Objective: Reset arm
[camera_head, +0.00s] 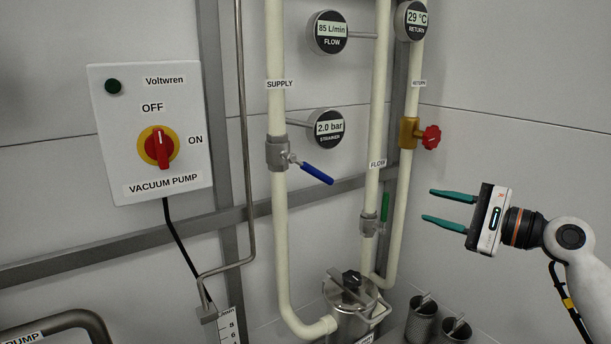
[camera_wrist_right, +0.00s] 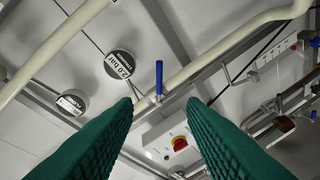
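My right gripper (camera_head: 450,209) is at the right side of the head view, with its arm coming in from the right. Its two green fingers are apart with nothing between them, and they point left toward the pipes. It is below and to the right of the red valve knob (camera_head: 431,137) and touches nothing. In the right wrist view the two green fingers (camera_wrist_right: 160,105) frame the blue valve handle (camera_wrist_right: 159,78), which is farther off. My left gripper is in neither view.
The vacuum pump switch box (camera_head: 183,132) is on the left wall. The supply pipe (camera_head: 276,220) has a blue-handled valve (camera_head: 312,172). A green valve handle (camera_head: 385,207) is on the flow pipe. A strainer pot (camera_head: 350,309) and mesh baskets (camera_head: 422,320) are below. The right wall is clear.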

